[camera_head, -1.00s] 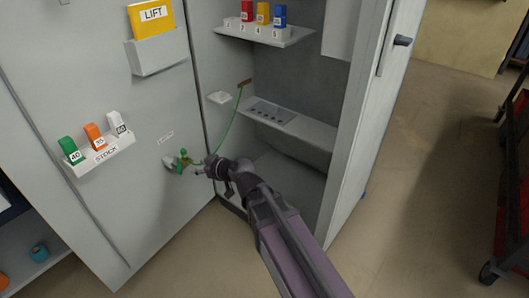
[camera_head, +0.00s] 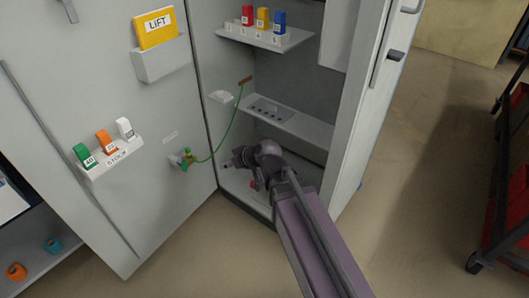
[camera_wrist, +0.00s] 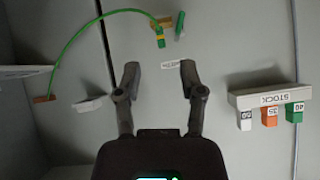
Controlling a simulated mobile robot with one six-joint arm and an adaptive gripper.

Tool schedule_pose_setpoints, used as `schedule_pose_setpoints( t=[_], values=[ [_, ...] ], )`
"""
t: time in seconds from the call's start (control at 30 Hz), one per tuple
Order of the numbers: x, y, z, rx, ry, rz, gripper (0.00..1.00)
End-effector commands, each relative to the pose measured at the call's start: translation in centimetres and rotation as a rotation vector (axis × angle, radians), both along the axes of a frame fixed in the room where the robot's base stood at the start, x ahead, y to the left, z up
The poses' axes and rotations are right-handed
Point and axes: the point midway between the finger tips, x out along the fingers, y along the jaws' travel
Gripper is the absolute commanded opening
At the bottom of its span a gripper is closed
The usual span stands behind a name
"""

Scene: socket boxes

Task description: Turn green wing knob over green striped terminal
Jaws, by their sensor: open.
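The green wing knob (camera_head: 184,165) sits on the inside of the open cabinet door in the head view, at the end of a green cable. In the wrist view a slim green piece (camera_wrist: 180,25), which looks like the knob, stands beside the green and yellow striped terminal (camera_wrist: 160,38). The terminal (camera_head: 188,155) is small in the head view. My gripper (camera_head: 228,164) is right of the knob, apart from it. In the wrist view my gripper (camera_wrist: 160,72) has its fingers spread and nothing between them. How far the knob is turned is too small to tell.
The green cable (camera_head: 232,125) arcs to a brown plug (camera_head: 245,80) in the cabinet. The stock rack (camera_head: 110,158) with green, orange and white blocks is on the door. A shelf (camera_head: 290,122) is behind my arm. A red cart (camera_head: 510,200) stands right.

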Motion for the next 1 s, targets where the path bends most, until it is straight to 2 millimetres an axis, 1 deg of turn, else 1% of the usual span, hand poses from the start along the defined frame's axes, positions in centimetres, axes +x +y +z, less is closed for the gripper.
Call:
schedule_pose_setpoints(
  t=[0.03,0.8,1.0],
  values=[
    [-0.1,-0.5,0.6,-0.01,0.016,-0.009,0.51],
    [-1.9,-8.7,3.4,-0.17,0.289,-0.178,0.51],
    [-2.4,-10.3,3.9,-0.202,0.343,-0.222,0.51]
  ],
)
